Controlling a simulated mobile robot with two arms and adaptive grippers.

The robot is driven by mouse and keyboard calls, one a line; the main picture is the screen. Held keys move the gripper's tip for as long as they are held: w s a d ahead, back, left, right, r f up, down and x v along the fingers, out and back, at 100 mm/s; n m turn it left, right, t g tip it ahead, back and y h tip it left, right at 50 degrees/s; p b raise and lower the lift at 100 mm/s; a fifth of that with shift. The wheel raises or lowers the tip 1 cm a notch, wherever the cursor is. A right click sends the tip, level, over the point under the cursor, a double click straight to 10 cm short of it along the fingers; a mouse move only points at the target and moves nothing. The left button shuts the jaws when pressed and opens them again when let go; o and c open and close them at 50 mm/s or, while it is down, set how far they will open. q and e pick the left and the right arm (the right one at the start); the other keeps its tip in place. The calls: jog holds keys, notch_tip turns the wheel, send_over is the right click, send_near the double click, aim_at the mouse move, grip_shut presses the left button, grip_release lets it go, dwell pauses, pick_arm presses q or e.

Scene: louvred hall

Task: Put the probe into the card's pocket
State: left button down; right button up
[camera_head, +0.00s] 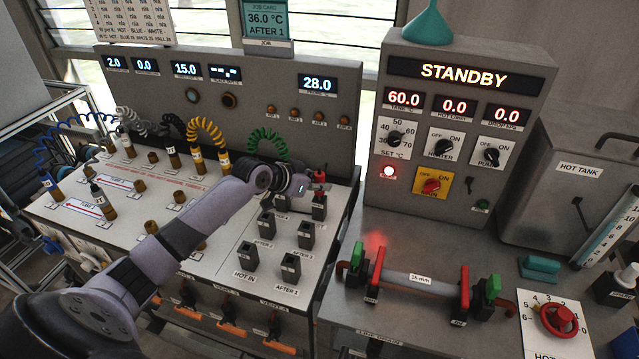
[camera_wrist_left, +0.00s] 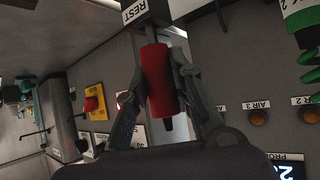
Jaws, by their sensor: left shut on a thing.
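The probe has a red handle (camera_wrist_left: 158,80), and a bit of its red shows in the head view (camera_head: 320,176). My left gripper (camera_wrist_left: 165,92), seen in the head view (camera_head: 314,182) at the back right of the sloping panel, is shut on the handle, one finger on each side. The probe's stem runs toward the black pocket marked REST (camera_wrist_left: 146,14), also in the head view (camera_head: 319,206); I cannot tell how deep it sits. The job card (camera_head: 266,19) reads 36.0 °C, AFTER 1. The AFTER 1 pocket (camera_head: 290,267) stands at the panel's front right, beside the HOT IN pocket (camera_head: 247,256).
Other black pockets (camera_head: 307,234) stand between the gripper and the front pockets. Coiled hoses (camera_head: 205,130) and plugs fill the panel's left part. A pipe with red and green clamps (camera_head: 420,281) lies on the bench to the right, below the STANDBY control box (camera_head: 462,130).

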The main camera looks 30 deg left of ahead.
pick_arm(q)
jog(key=shift+r, duration=0.1)
dwell(0.3)
notch_tip(320, 180, up, 12)
jog(key=p, duration=1.1)
jog(key=shift+r, duration=0.2)
jog(key=shift+f, duration=0.1)
